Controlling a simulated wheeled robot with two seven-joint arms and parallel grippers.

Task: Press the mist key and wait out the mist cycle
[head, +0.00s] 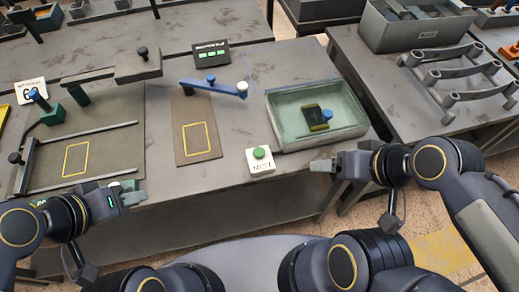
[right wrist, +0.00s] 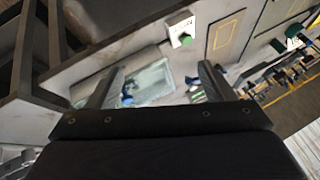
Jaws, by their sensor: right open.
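The mist key is a white box (head: 261,167) lettered "MIST" with a green button (head: 259,153) on top, near the front edge of the middle table. The white box (right wrist: 181,27) also shows at the top of the right wrist view. My right gripper (right wrist: 161,68) is open, with nothing between its fingers. In the head view, my right gripper (head: 323,165) is at the table's front edge, right of the mist key and apart from it. My left gripper (head: 134,198) is at the front edge, well left of the key; its finger gap does not show clearly.
A blue arm (head: 212,87) spans above a yellow-outlined mat (head: 184,151). A black display (head: 210,54) stands behind. A grey rack (head: 440,82) is at right.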

